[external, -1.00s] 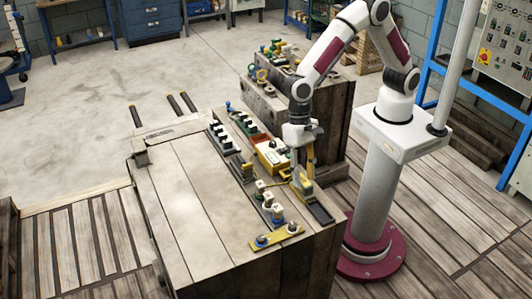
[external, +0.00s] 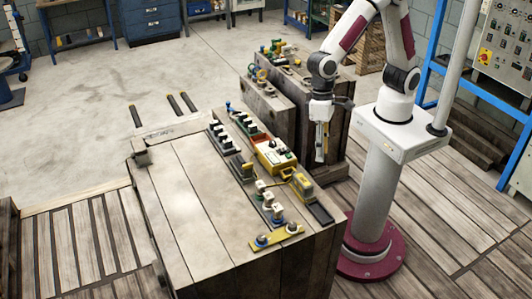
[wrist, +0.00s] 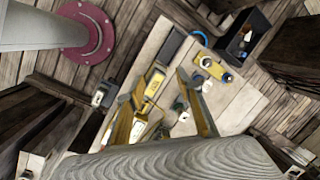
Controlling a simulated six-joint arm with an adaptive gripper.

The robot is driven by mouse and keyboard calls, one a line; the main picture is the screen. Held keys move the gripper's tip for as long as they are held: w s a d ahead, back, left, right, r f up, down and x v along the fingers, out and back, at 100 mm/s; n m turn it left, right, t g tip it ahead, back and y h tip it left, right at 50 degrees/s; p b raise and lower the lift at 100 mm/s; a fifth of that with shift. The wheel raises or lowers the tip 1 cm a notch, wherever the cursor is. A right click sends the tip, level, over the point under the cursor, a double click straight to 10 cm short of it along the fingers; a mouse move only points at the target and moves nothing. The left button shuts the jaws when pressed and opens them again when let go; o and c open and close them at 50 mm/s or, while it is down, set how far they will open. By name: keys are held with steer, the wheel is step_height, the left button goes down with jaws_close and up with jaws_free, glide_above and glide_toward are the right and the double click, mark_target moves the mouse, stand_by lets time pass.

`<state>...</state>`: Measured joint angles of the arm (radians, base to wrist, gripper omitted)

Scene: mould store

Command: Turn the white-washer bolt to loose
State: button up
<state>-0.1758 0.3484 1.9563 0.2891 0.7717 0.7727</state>
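A yellow plate (external: 277,237) with two bolts lies at the near end of the wooden bench. The bolt at its right end (external: 292,228) has a pale ring that looks like a white washer; the bolt at its left end (external: 262,241) shows blue. The plate also appears in the wrist view (wrist: 214,69), with the pale-ringed bolt (wrist: 205,62). The bolts' turn positions are too small to read. My gripper (external: 320,158) hangs above the bench's right side, apart from the plate. In the wrist view its two yellowish fingers (wrist: 155,88) stand apart with nothing gripped.
A yellow block (external: 302,186) sits beside a dark slot (external: 320,214) on the bench. White-topped fittings (external: 269,200) stand left of it, and a red-and-yellow box (external: 275,156) lies farther back. The bench's left top (external: 190,205) is clear.

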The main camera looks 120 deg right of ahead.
steer(key=s+d+r+n+h, duration=0.1)
steer(key=s+d+r+n, duration=0.1)
steer(key=s+n, duration=0.2)
steer(key=shift+s+d, duration=0.3)
steer(key=shift+s, duration=0.9)
